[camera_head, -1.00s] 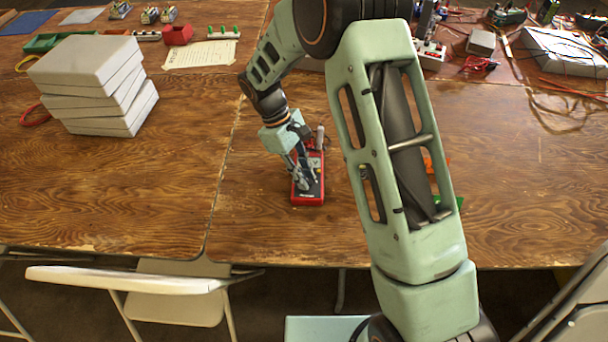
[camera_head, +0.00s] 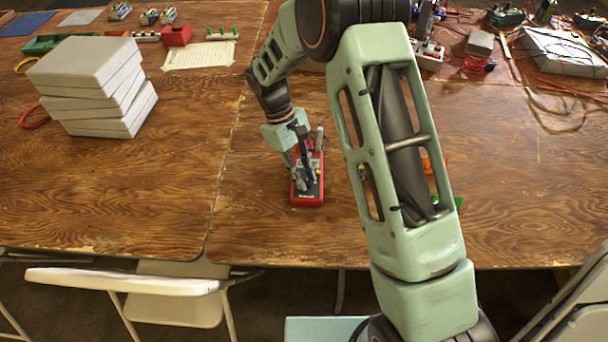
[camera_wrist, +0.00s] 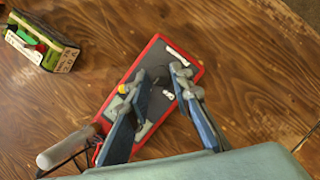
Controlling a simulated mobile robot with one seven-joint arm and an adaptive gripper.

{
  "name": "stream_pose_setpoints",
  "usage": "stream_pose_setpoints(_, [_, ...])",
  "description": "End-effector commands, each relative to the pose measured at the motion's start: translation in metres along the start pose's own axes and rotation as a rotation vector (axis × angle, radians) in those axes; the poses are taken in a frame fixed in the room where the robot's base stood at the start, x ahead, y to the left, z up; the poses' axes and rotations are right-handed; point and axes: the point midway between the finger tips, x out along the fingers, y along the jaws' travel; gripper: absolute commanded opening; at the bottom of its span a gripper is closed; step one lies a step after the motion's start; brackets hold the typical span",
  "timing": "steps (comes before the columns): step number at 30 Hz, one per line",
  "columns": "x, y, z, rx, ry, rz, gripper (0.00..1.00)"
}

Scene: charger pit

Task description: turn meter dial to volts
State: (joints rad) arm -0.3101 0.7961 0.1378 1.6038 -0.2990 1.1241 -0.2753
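The meter is a red-cased box with a dark face (camera_head: 308,199), lying flat on the wooden table in the head view. It also shows in the wrist view (camera_wrist: 163,62), tilted in the picture, with small white markings on its face. My gripper (camera_head: 305,184) reaches down over the meter. In the wrist view my gripper (camera_wrist: 156,82) has its two fingers apart, with dark meter face showing between the tips. I cannot make out the dial clearly; the fingers cover part of the face. Whether the fingertips touch the meter is not clear.
A grey probe-like stick (camera_wrist: 58,152) with dark leads lies at the meter's end. A green-and-black box (camera_wrist: 40,40) is nearby. A stack of grey slabs (camera_head: 85,85) stands left, a paper sheet (camera_head: 200,55) behind. Cables clutter the back right. Table left of the meter is clear.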

Motion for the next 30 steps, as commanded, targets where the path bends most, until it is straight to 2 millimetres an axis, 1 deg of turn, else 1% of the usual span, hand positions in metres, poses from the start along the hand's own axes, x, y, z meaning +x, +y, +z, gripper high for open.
stream_pose_setpoints(1, [0.000, 0.000, 0.000, 0.000, 0.000, 0.000, 0.28])
stream_pose_setpoints(3, [0.000, 0.000, 0.000, 0.000, 0.000, 0.000, 0.36])
stream_pose_setpoints(11, [0.000, 0.000, 0.000, -0.001, 0.000, -0.001, 0.36])
stream_pose_setpoints(14, [-0.005, 0.000, 0.000, -0.001, 0.001, 0.000, 0.36])
stream_pose_setpoints(17, [-0.018, 0.000, -0.001, -0.001, 0.003, 0.001, 0.36])
stream_pose_setpoints(24, [-0.069, 0.000, -0.001, -0.001, 0.005, 0.002, 0.36])
stream_pose_setpoints(27, [-0.089, 0.000, -0.001, 0.000, 0.004, 0.001, 0.36])
stream_pose_setpoints(30, [-0.104, 0.000, -0.001, 0.000, 0.003, 0.001, 0.36])
